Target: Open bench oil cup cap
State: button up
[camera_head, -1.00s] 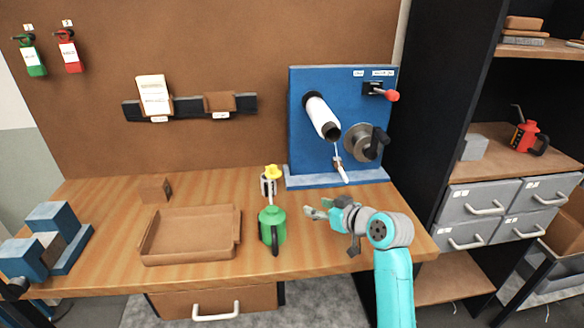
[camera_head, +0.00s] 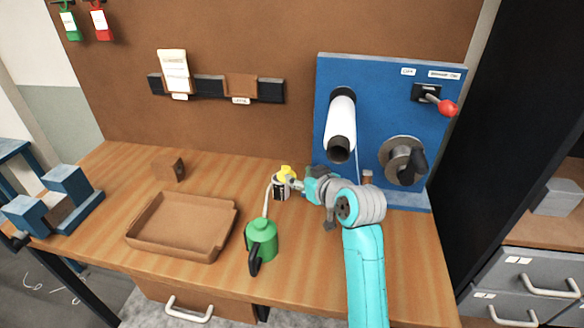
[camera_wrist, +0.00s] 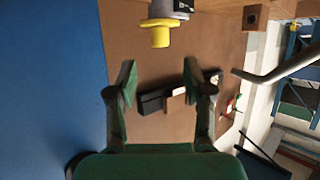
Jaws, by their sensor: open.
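The bench oil cup (camera_head: 280,190) is a small grey and dark cup standing upright on the bench, with a yellow cap (camera_head: 286,172) on top. The cap looks closed down on the cup. My gripper (camera_head: 295,184) is just right of the cup, about at the level of its top, partly overlapping it in the head view. In the wrist view my gripper (camera_wrist: 159,82) has its two green fingers spread apart with nothing between them. The yellow cap (camera_wrist: 160,35) shows there beyond the fingertips, near the top edge. I cannot tell whether a finger touches the cup.
A green oil can (camera_head: 262,240) stands close in front of the cup, its spout rising beside it. A brown tray (camera_head: 140,243) lies to the left. The blue loom panel (camera_head: 365,75), with a white roll (camera_head: 340,120) and crank (camera_head: 412,162), stands behind my arm.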

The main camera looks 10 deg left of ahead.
aim_at(289, 171)
jog(key=x, duration=0.9)
jog(key=shift+a, duration=0.15)
grip_shut()
